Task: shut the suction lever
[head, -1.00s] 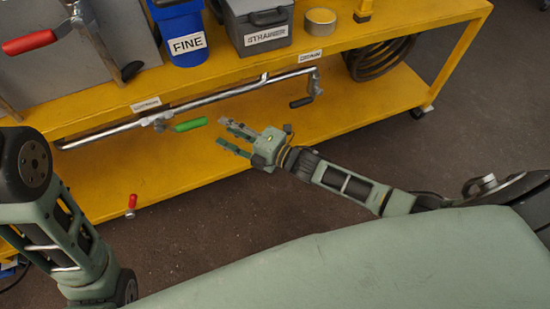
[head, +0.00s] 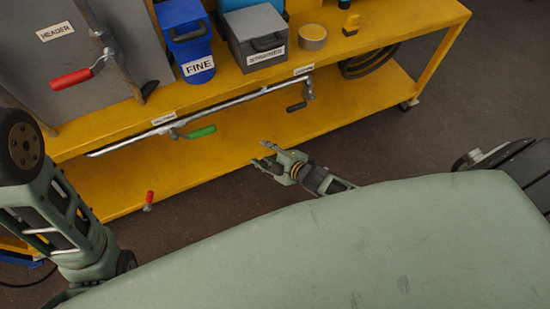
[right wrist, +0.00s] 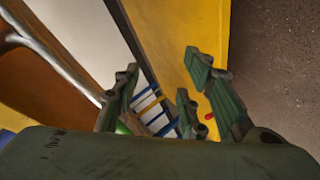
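The lever with the green grip (head: 201,132) sits on the metal pipe at the front of the yellow bench, by a white label (head: 164,118) too small to read surely. The grip points right, roughly along the pipe. My right gripper (head: 264,152) is to the right of and below the green grip, apart from it, fingers toward the bench. In the right wrist view its fingers (right wrist: 160,95) are spread with nothing between them. A bit of green (right wrist: 122,128) shows behind the left finger. My left gripper is out of the head view; only its arm shows.
The pipe (head: 240,101) runs along the yellow bench (head: 390,33), with a black-gripped lever (head: 297,107) at its right end. A red-gripped lever (head: 72,79) is upper left; a small red-handled part (head: 149,197) is lower. A blue FINE container (head: 187,42) and grey box (head: 258,38) stand above.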

